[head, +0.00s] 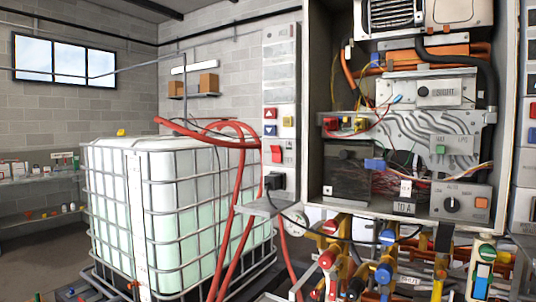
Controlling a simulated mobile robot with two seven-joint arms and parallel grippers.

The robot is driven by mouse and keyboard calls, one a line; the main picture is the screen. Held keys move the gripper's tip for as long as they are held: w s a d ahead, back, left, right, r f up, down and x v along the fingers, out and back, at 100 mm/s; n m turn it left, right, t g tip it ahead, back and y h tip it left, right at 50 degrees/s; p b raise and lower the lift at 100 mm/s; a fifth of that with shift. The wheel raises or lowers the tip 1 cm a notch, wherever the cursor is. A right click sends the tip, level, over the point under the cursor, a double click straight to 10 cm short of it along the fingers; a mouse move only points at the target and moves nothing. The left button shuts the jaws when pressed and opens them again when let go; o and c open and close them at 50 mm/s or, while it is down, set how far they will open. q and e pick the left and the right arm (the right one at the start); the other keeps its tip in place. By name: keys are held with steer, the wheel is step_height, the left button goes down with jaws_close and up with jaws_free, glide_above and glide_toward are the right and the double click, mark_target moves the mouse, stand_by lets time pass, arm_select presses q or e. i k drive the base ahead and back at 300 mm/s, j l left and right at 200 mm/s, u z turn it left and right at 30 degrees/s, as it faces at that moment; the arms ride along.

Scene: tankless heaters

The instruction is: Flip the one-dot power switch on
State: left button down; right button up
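A narrow grey control panel (281,60) stands left of the open heater cabinet. It carries a red rocker switch (276,154), with a red button (270,112), a blue button (270,130) and a yellow button (288,121) above it. Dot marks are too small to read, so I cannot tell which switch has one dot, nor whether either is on. Neither of my grippers shows in the head view.
The open heater cabinet (314,150) shows wiring and a rotary knob (451,205). Valves and pipes (383,272) crowd below it. A caged white tank (170,200) with red hoses (233,205) stands left.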

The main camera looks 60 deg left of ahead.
mark_target(276, 152)
steer(key=u, duration=1.8)
